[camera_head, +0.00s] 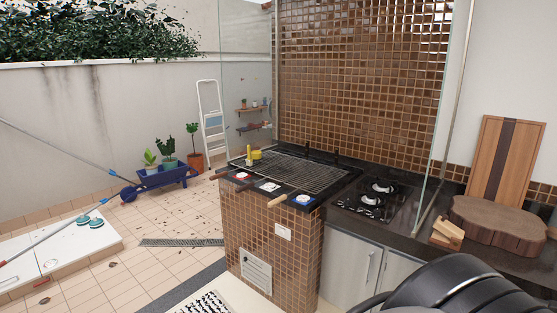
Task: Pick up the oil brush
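A small upright yellow item with a pale lower part (249,155) stands at the back left corner of the grill counter, beside a small yellow pot (257,155). It may be the oil brush, but it is too small to tell for sure. The wire grill grate (300,172) lies just to its right. Several wooden handles stick out over the counter's front edge, one of them light brown (277,202); what they belong to is unclear. I do not see my gripper in this view.
The dark counter continues right with a gas hob (380,190), a glass panel (437,130), a wooden block (447,234), a round wood slab (500,222) and a striped board (505,160). A black rounded shape covers the lower right.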

